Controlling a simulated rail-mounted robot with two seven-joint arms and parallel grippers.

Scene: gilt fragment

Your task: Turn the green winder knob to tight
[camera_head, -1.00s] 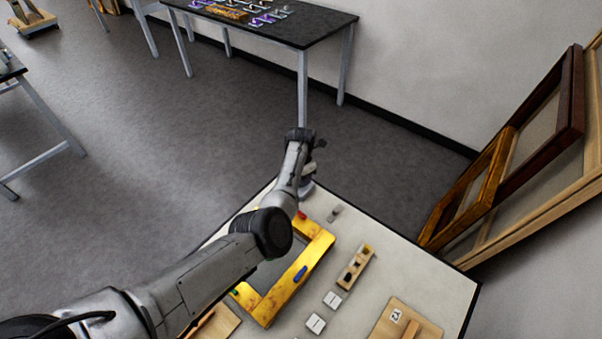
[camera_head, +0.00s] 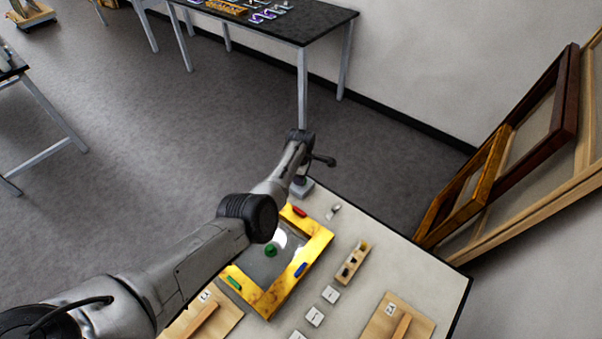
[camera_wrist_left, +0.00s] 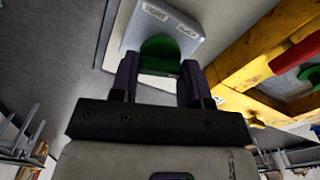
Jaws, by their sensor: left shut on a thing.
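The green winder knob (camera_wrist_left: 160,48) shows in the left wrist view, on the face of a pale grey box (camera_wrist_left: 196,47). Two small labels sit on that face above the knob; the left one seems to read TIGHT, the right one is less clear. My left gripper (camera_wrist_left: 158,66) is shut on the knob, one dark finger on each side. In the head view the grey box (camera_head: 302,188) stands at the table's far corner, beyond the yellow frame. My arm hides the knob and the fingers there. My right gripper is not in view.
A yellow frame (camera_head: 317,246) lies close to the box, with a green piece (camera_head: 271,250) inside and red, blue and green clips on its rim. A wooden block (camera_head: 352,262), white tiles and boards (camera_head: 381,318) lie nearby. Large frames (camera_head: 568,95) lean on the wall.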

